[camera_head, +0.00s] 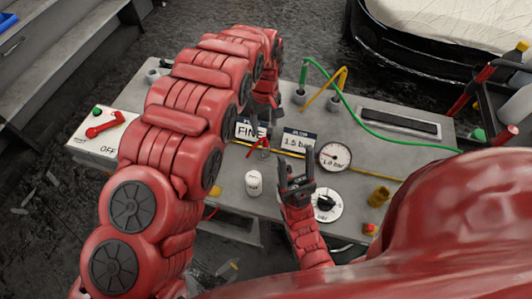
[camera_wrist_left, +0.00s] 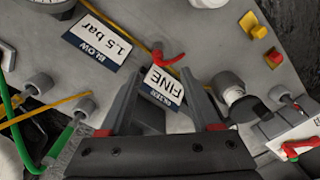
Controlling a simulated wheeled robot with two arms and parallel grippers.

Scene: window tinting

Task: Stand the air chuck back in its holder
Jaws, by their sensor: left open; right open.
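I cannot surely pick out the air chuck. A pale metal cylinder with a dark collar (camera_wrist_left: 230,88) is beside my left gripper's right finger in the left wrist view; the arm hides that spot in the head view. Several grey cup holders stand along the bench's far side, one with the green hose end (camera_head: 302,90), one by the yellow hose (camera_head: 334,101). My left gripper (camera_head: 265,108) is open above the bench, near the FINE sign (camera_head: 251,131); its jaws also show in the left wrist view (camera_wrist_left: 166,98), with nothing clearly between them. My right gripper (camera_head: 296,176) is open and empty.
The grey bench (camera_head: 228,200) also carries a white jar (camera_head: 253,182), a round gauge (camera_head: 333,157), a 1.5 bar sign (camera_head: 298,141), a red-handled valve (camera_wrist_left: 168,58) and an OFF box (camera_head: 100,140). The green hose (camera_head: 375,137) loops right. A car stands behind.

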